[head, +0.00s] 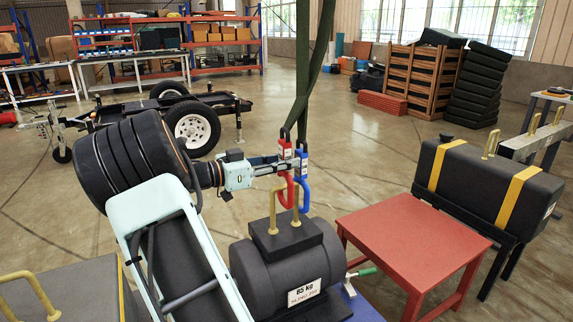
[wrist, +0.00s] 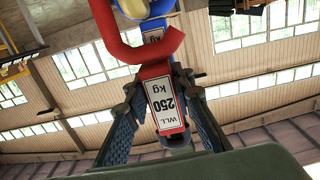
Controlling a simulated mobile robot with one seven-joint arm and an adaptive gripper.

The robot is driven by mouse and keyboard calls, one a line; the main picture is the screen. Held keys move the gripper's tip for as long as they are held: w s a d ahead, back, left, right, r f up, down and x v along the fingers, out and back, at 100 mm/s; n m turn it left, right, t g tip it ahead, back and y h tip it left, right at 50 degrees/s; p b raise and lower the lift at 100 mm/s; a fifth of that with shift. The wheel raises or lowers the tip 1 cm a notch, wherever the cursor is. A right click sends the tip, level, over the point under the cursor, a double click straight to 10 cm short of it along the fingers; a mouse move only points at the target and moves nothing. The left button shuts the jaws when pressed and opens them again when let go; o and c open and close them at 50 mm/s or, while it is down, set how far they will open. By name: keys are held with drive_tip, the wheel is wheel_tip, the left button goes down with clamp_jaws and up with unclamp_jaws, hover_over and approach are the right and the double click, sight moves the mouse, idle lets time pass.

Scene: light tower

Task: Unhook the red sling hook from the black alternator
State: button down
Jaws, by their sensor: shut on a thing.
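The black alternator (head: 262,265), with a white 85 kg label, sits in front of me with yellow lifting handles (head: 273,212) on top. The red sling hook (head: 283,184) hangs at the handles beside a blue hook (head: 306,196). My gripper (head: 288,161) is shut on the red hook's block, whose WLL 250 kg label is upside down in the wrist view (wrist: 160,103). There the hook's red curve (wrist: 118,40) is beside yellow metal (wrist: 133,8). I cannot tell whether the hook is still around the handle.
Green slings (head: 302,75) rise from both hooks. A red table (head: 413,235) stands to the right, with a black yellow-strapped tank (head: 480,180) beyond it. A trailer (head: 190,120) stands behind my arm. Open floor (head: 350,130) lies behind the hooks.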

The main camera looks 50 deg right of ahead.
drive_tip(key=shift+s+r+b, duration=0.1)
drive_tip(key=shift+b, duration=0.75)
drive_tip(key=s+a+f+b, duration=0.2)
drive_tip(key=s+b, duration=0.5)
drive_tip(key=s, duration=0.4)
drive_tip(key=shift+s+a, duration=0.15)
drive_tip(key=shift+a, duration=0.75)
idle(0.9)
drive_tip(key=shift+s+f, duration=0.1)
idle(0.3)
